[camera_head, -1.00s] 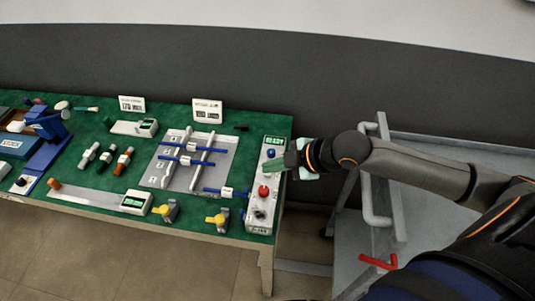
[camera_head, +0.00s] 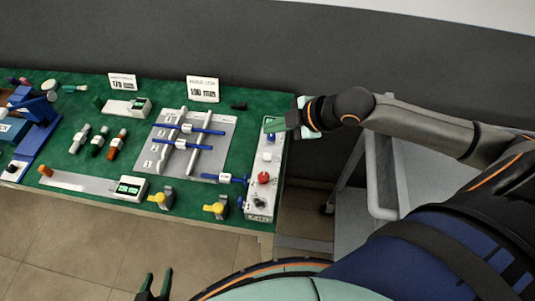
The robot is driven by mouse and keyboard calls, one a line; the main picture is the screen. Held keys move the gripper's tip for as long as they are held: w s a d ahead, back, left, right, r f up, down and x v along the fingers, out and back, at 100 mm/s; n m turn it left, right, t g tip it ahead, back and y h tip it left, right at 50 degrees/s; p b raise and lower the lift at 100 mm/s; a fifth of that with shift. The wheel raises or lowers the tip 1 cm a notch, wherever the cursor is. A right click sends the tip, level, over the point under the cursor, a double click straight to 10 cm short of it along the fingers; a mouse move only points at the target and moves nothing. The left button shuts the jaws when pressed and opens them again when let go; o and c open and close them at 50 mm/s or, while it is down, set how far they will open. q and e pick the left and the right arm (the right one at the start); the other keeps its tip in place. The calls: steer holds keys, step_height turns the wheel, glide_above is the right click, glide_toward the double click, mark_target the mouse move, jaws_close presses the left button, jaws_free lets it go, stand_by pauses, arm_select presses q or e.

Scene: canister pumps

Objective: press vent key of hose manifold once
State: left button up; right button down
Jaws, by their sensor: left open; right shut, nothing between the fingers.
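A narrow grey-white control box, which looks like the hose manifold (camera_head: 250,205), stands at the right end of the green table. Along its top are a blue key (camera_head: 270,139), a white key (camera_head: 267,157), a red mushroom button (camera_head: 263,178) and a black knob (camera_head: 260,202). The key labels are too small to read, so I cannot tell which is the vent key. Contact cannot be told. My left gripper (camera_head: 154,284) is open at the bottom edge, in front of the table.
Left of the box lie a grey panel (camera_head: 217,160) with blue rods, two yellow-handled valves (camera_head: 216,209) (camera_head: 161,198), several capped cylinders and a long gauge (camera_head: 85,184). Sign cards (camera_head: 203,89) stand behind. A grey cart (camera_head: 382,185) stands right of the table.

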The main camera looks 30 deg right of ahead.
steer(key=b, duration=0.8)
glide_above(268, 157)
steer(key=f, duration=0.4)
steer(key=d+f, duration=0.1)
steer(key=f, duration=0.2)
steer(key=shift+s, duration=0.25)
steer(key=shift+f, duration=0.85)
steer(key=shift+f, duration=0.15)
steer(key=shift+f, duration=0.25)
